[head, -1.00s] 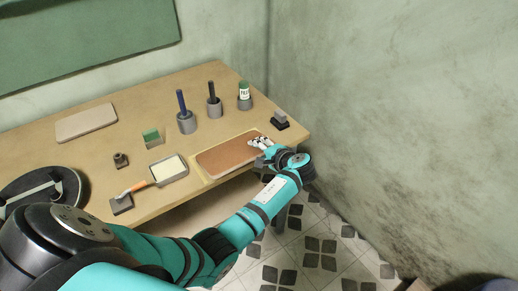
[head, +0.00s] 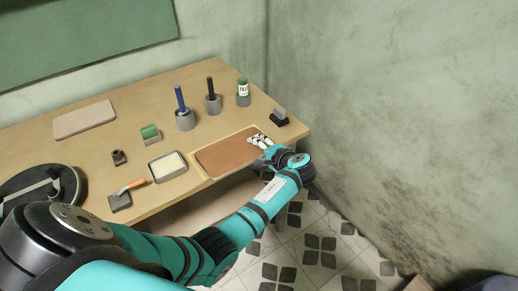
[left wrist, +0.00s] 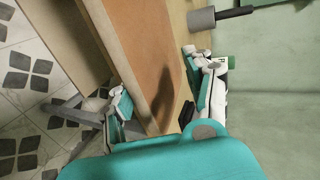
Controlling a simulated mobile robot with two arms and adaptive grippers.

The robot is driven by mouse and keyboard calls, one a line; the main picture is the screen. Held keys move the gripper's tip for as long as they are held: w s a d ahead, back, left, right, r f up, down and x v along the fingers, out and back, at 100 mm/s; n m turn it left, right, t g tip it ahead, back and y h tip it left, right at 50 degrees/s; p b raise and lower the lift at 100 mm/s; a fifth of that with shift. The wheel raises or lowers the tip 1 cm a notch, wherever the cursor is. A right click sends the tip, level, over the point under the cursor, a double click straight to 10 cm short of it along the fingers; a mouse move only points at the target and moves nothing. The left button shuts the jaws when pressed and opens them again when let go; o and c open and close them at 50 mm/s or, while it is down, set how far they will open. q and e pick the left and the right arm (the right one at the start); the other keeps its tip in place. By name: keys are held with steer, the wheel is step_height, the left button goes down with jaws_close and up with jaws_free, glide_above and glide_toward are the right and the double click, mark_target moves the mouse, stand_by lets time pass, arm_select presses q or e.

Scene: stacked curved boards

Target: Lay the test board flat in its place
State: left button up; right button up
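The reddish-brown board (head: 225,155) lies flat at the table's front edge, with a paler yellowish border along its side. My left gripper (head: 261,141) is at the board's right end. In the left wrist view the left gripper (left wrist: 160,92) has its fingers wide apart, one on each side of the brown board (left wrist: 148,50), with pale strips between board and fingers. It looks open; light contact with the board cannot be ruled out. A finger-shaped shadow falls on the board. My right gripper is not in view.
On the table (head: 130,155) are a tan board (head: 84,119), a pale-filled tray (head: 168,167), an orange-handled tool (head: 130,186), a green-topped block (head: 150,133), two holders with handles, a green-capped bottle (head: 243,88) and a dark block (head: 279,117). Walls close the back and right.

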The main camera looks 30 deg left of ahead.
arm_select(q)
steer(key=shift+f, duration=0.4)
stand_by(0.9)
stand_by(0.4)
steer(key=shift+a+r+p, duration=0.1)
steer(key=shift+r+p, duration=0.05)
steer(key=shift+p, duration=0.3)
steer(key=shift+w+a+r+g+h+p, duration=0.15)
steer(key=shift+a+g+h+p, duration=0.15)
steer(key=shift+h+p, duration=0.85)
steer(key=shift+p, duration=0.35)
steer(key=shift+w+a+g+h+p, duration=0.1)
steer(key=shift+a+g+h+p, duration=0.2)
steer(key=shift+p, duration=0.7)
steer(key=shift+w+a+h+p, duration=0.1)
steer(key=shift+a+h+p, duration=0.1)
steer(key=shift+h+p, duration=0.45)
